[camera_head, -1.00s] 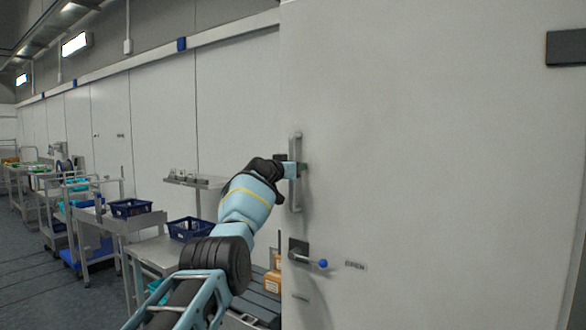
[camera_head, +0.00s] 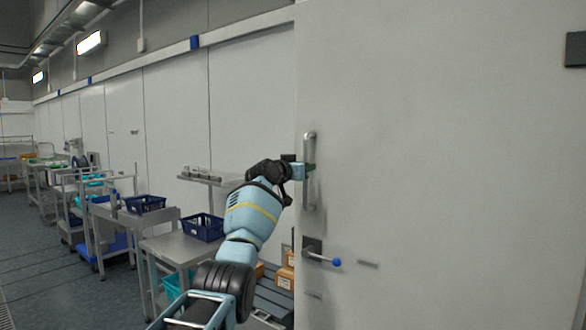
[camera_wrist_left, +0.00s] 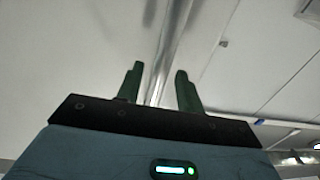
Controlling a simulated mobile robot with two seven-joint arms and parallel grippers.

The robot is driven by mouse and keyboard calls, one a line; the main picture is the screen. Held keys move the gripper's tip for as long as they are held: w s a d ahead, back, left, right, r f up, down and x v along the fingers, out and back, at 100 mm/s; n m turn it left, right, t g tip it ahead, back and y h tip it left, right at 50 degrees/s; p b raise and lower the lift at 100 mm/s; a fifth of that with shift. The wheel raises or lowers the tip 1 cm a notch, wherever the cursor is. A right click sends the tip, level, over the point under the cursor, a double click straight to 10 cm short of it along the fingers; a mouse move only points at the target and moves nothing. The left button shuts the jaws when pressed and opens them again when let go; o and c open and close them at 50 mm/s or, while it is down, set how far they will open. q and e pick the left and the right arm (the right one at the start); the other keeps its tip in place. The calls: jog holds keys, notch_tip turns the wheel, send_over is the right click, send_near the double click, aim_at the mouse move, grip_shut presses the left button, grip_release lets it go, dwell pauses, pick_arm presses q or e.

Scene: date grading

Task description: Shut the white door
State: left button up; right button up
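The white door (camera_head: 440,150) fills the right half of the head view. Its left edge stands in front of the wall panels and the shelving behind. It carries a tall vertical grey handle (camera_head: 309,190) and, lower down, a lever with a blue knob (camera_head: 336,262). My left gripper (camera_head: 306,172) is at the tall handle, about halfway up it. In the left wrist view its two green fingers (camera_wrist_left: 160,88) stand apart with the handle bar (camera_wrist_left: 170,45) between them. I see no firm grip on the bar. My right gripper is out of view.
A steel table (camera_head: 180,247) with a blue crate (camera_head: 203,227) stands left of the door. Cardboard boxes (camera_head: 285,277) on a low grey rack are partly hidden behind the door's edge. Several carts line the wall further back. The floor (camera_head: 60,285) at left is open.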

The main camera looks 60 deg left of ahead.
pick_arm(q)
jog(key=v, duration=0.4)
jog(key=shift+s+d, duration=0.15)
jog(key=shift+s, duration=0.2)
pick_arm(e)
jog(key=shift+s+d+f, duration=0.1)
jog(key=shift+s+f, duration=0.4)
pick_arm(q)
jog(key=shift+w, duration=0.1)
